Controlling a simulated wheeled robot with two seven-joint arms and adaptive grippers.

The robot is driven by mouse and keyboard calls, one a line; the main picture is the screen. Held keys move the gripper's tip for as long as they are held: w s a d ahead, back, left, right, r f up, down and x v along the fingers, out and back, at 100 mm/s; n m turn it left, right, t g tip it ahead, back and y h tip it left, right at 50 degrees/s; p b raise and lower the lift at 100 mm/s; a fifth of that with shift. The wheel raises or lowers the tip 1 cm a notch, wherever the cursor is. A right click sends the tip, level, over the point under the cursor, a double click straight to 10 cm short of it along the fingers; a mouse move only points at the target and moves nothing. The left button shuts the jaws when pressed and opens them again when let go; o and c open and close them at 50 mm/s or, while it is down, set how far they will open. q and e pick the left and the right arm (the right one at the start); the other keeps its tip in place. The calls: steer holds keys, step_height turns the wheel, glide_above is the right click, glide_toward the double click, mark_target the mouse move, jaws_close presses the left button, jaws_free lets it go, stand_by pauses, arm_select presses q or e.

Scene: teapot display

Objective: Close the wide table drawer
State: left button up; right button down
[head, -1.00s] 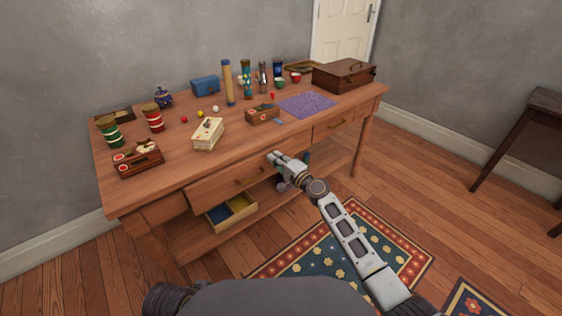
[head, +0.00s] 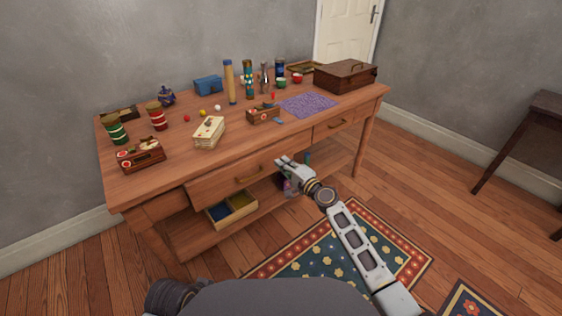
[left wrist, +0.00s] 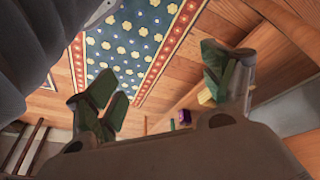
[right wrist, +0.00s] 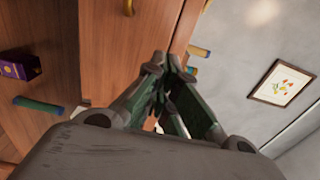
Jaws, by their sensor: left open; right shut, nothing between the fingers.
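The wide table drawer (head: 215,187) is in the front of the wooden table (head: 160,195) in the head view, with a brass handle (head: 248,180) at its middle. Its front stands out from the table's frame, so it is partly open. My right gripper (head: 280,161) is shut and empty close to the right end of the drawer front; contact cannot be told. In the right wrist view its fingers (right wrist: 170,68) are together beside a wooden panel (right wrist: 95,50). My left gripper (left wrist: 155,95) shows only in the left wrist view, open and empty above the floor.
A box with blue and yellow compartments (head: 232,208) sits on the lower shelf. Jars, tubes, small boxes and a wooden chest (head: 345,75) stand on the tabletop. A smaller drawer (head: 333,124) is at the right. A patterned rug (head: 320,255) covers open floor in front.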

arm_select(q)
steer(key=shift+f+p, duration=0.35)
steer(key=shift+f, duration=0.3)
arm_select(e)
steer(key=v, duration=0.7)
steer(key=shift+s, duration=0.15)
arm_select(q)
steer(key=shift+r, duration=0.1)
steer(key=shift+c, duration=0.5)
arm_select(e)
steer(key=shift+d, duration=0.15)
